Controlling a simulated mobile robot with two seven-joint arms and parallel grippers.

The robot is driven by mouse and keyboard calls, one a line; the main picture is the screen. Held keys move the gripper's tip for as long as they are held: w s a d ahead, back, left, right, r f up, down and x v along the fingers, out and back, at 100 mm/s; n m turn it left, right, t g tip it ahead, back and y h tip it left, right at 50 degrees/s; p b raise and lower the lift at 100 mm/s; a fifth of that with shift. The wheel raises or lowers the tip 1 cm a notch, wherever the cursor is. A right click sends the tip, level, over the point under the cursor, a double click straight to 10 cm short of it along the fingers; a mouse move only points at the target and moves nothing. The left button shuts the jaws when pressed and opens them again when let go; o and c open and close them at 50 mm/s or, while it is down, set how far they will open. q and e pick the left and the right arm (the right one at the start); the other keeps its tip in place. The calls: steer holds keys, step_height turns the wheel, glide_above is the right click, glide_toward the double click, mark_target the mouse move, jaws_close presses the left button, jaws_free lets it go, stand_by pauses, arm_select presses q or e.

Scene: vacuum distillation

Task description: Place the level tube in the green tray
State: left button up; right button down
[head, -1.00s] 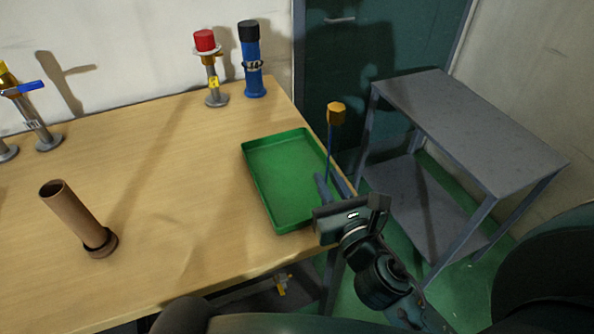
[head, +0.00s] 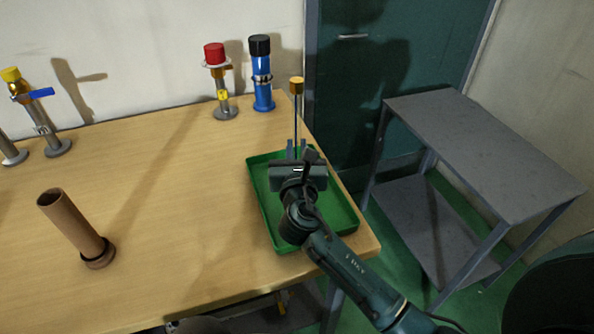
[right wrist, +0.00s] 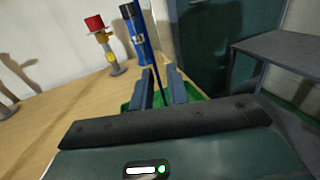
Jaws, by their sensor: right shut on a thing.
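The level tube (head: 296,112) is a thin dark blue rod with a brass-coloured cap on top. It stands about upright in my right gripper (head: 297,150), which is shut on it; the rod also shows between the fingers in the right wrist view (right wrist: 147,52). The green tray (head: 262,214) lies near the right end of the wooden table, and my right gripper is over its far part. The gripper and arm hide much of the tray and the tube's lower end, so I cannot tell whether the tube touches the tray. My left gripper is not in view.
A red-topped valve fitting (head: 221,88) and a blue cylinder with a black cap (head: 262,80) stand behind the tray. A grey shelf cart (head: 480,150) is at right. The table middle is clear.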

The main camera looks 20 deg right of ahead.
steer(key=shift+f+b, duration=0.5)
steer(key=shift+f, duration=1.6)
steer(key=c, duration=1.4)
jaws_free()
steer(key=shift+f, duration=0.15)
steer(key=shift+o, duration=0.2)
